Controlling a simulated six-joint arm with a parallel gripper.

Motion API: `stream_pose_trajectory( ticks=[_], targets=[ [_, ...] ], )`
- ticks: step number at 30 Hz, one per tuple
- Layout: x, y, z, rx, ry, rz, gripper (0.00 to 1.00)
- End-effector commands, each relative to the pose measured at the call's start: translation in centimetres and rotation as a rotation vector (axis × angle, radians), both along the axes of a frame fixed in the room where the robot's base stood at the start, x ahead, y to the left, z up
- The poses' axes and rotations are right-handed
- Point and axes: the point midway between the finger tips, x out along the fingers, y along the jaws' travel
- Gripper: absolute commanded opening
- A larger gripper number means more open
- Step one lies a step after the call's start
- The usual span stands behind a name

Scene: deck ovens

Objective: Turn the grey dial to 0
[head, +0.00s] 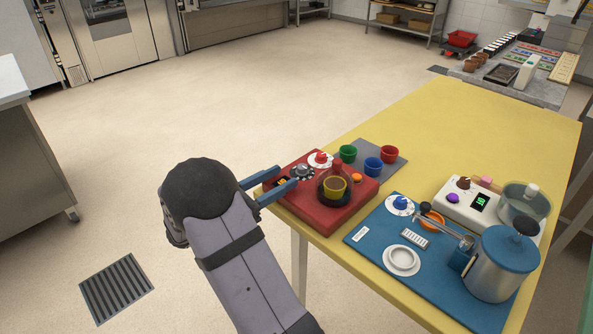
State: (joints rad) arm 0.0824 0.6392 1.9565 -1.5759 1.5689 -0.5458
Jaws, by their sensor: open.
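The grey dial (302,171) sits on top of the red box (318,213) at the left end of the yellow table, with a dark scale around it. Its setting is too small to read. My gripper (288,176) is open, its two blue fingers pointing right at the box's left side. The fingertips are close to the grey dial on its left. I cannot tell whether they touch it, and nothing shows held between them. A small lit display (282,181) on the box shows between the fingers, its digits unreadable.
A red dial (320,158) with a white scale is just behind the grey one. A grey mat (357,148) bears colored cups. A blue board (372,243) with a metal pot (502,265) lies in front.

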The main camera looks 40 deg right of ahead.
Motion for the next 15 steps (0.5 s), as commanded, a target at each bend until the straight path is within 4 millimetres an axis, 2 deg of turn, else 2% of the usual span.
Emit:
stream_pose_trajectory(
  ticks=[9,15],
  targets=[
    [-0.5,-4.1,0.0,0.000,0.000,-0.004,0.44],
    [-0.5,-5.7,0.0,0.001,0.001,-0.002,0.44]
  ],
)
